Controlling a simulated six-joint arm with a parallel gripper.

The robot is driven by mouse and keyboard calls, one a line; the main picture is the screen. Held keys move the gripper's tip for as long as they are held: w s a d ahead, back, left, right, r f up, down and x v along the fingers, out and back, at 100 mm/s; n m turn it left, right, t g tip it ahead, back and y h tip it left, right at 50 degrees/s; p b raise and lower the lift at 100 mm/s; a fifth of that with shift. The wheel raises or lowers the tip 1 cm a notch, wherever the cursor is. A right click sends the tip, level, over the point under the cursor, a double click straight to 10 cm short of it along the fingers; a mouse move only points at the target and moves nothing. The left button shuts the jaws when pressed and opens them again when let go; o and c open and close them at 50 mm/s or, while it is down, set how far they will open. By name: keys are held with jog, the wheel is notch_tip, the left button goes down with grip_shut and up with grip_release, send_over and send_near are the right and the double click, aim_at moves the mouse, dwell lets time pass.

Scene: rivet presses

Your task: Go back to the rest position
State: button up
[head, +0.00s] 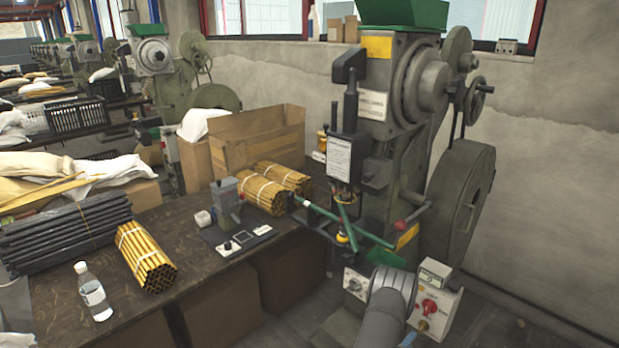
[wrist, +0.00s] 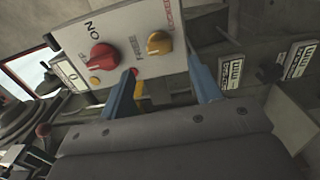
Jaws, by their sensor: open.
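My gripper (wrist: 162,66) shows in the wrist view as two blue fingers spread apart, with nothing held between them. The fingers point at the lower edge of a white control box (wrist: 135,28), with the yellow knob (wrist: 158,42) beyond the gap and the red knob (wrist: 103,56) to the left. I cannot tell whether a finger touches the box. In the head view, the same control box (head: 437,292) stands at the lower right, beside my grey arm. The gripper is mostly hidden there.
The green rivet press (head: 395,130) with its large flywheel (head: 463,200) stands close ahead. A dark workbench (head: 205,285) at left holds bundled yellow rods (head: 145,257), a bottle (head: 92,291) and a cardboard box (head: 245,145). Floor shows at the lower right.

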aim_at(420, 331)
jog(key=v, duration=1.1)
jog(key=x, duration=1.7)
jog(key=shift+w+d, duration=0.5)
jog(key=shift+w, duration=0.05)
jog(key=m, duration=0.9)
jog(key=shift+s, duration=0.1)
jog(key=m, duration=0.4)
jog(key=shift+m, duration=2)
